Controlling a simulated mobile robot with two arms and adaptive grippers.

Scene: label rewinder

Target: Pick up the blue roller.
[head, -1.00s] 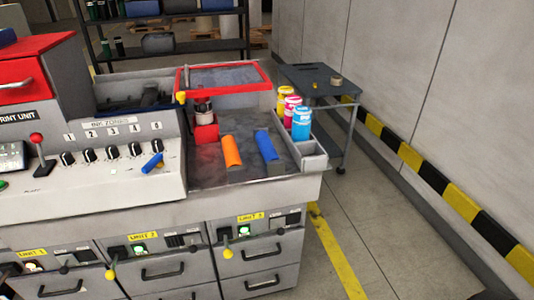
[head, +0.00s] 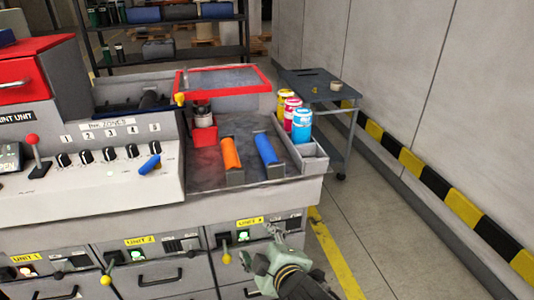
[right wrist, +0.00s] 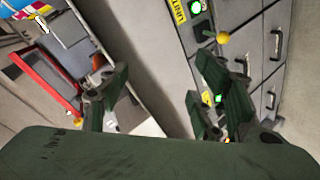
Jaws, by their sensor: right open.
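The blue roller (head: 266,148) lies in a cradle on the dark worktop (head: 205,172) at the right end of the machine. An orange roller (head: 231,153) lies just left of it. My right gripper (head: 258,246) is open and empty, in front of the drawer fronts, lower than the worktop and apart from the roller. In the right wrist view its spread fingers (right wrist: 165,98) have nothing between them. I cannot make out the blue roller in that view. My left gripper is out of view.
A red-framed panel (head: 225,80) is behind. A smaller blue cylinder (head: 149,164) lies on the control panel (head: 120,180). Yellow-knobbed levers (head: 226,258) stick out near my gripper.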

